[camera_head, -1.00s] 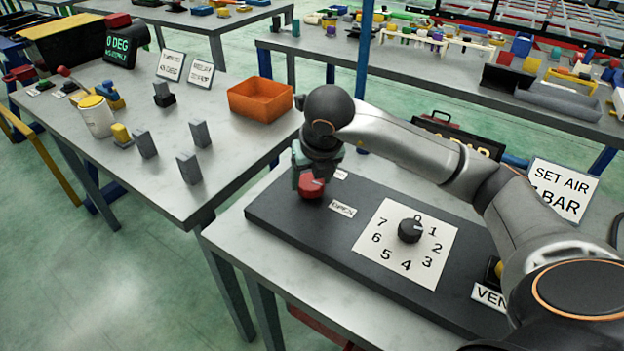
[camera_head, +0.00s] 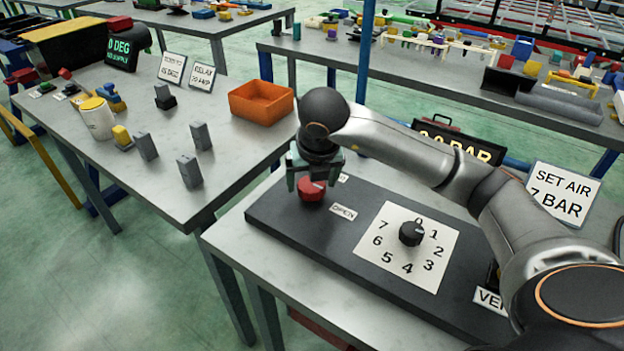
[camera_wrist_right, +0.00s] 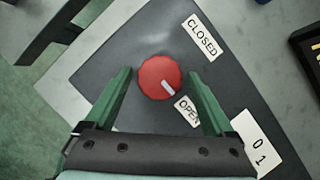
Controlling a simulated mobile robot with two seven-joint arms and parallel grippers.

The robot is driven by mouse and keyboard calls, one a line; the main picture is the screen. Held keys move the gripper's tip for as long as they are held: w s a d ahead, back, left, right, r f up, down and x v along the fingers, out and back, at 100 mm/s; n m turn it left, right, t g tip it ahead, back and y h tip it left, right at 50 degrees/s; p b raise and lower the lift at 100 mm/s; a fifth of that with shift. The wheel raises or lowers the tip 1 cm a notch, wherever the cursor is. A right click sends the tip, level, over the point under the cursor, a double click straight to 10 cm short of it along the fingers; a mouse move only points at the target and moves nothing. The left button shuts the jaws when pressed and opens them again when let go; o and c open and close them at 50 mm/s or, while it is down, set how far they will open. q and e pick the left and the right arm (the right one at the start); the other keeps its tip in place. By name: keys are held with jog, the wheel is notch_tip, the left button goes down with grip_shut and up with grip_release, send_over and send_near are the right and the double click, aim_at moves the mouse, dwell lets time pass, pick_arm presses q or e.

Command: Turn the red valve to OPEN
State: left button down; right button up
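The red valve (camera_head: 311,190) is a round knob on the left part of the dark panel (camera_head: 285,222). In the right wrist view the valve (camera_wrist_right: 160,78) has a white pointer mark aimed down and right, toward the OPEN label (camera_wrist_right: 187,110). The CLOSED label (camera_wrist_right: 201,36) lies above and right of it. My right gripper (camera_head: 312,178) is above the valve, with its green fingers (camera_wrist_right: 160,90) spread on either side of the knob and a gap to it on both sides. My left gripper is not in view.
A dial with a black knob (camera_head: 410,232) and numbers sits right of the valve. A VENT label (camera_head: 490,298), partly hidden, is near my arm. A SET AIR 7 BAR sign (camera_head: 562,192) and a dark display (camera_head: 460,140) stand behind. An orange bin (camera_head: 262,101) is on the left table.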

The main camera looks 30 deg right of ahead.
jog(key=shift+o, duration=0.4)
jog(key=shift+r, duration=0.3)
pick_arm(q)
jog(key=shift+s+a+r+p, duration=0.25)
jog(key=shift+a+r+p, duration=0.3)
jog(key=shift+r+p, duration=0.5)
pick_arm(e)
jog(key=v, duration=1.2)
jog(key=shift+s, duration=0.15)
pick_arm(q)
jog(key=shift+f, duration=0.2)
pick_arm(e)
jog(key=shift+a+f, duration=0.1)
